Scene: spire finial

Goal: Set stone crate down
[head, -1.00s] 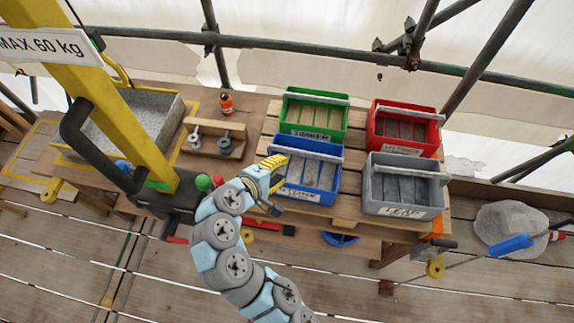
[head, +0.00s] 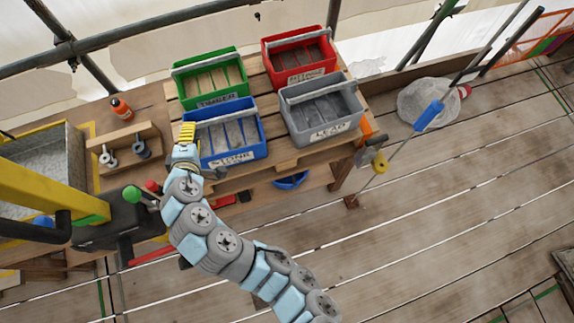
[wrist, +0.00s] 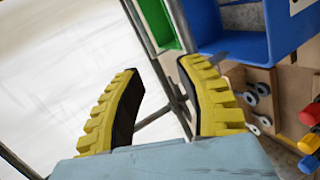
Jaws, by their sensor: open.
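The stone crate (head: 248,153) is the blue open box with a pale label on its front and a grey handle bar across its top. In the head view it sits upright on the slatted wooden pallet (head: 285,155), in front of the green crate and left of the grey one. My gripper (head: 187,133) is at the blue crate's left end; whether it touches is unclear. In the wrist view my gripper (wrist: 165,100) has its yellow-backed fingers spread wide with nothing between them. The blue crate (wrist: 285,30) shows beyond the right finger.
A green crate (head: 212,99), a red crate (head: 300,77) and a grey crate (head: 325,128) share the pallet. A wooden holder (head: 125,150), an orange bottle (head: 121,108) and a yellow hoist frame (head: 45,190) stand left. The plank floor at right is mostly clear.

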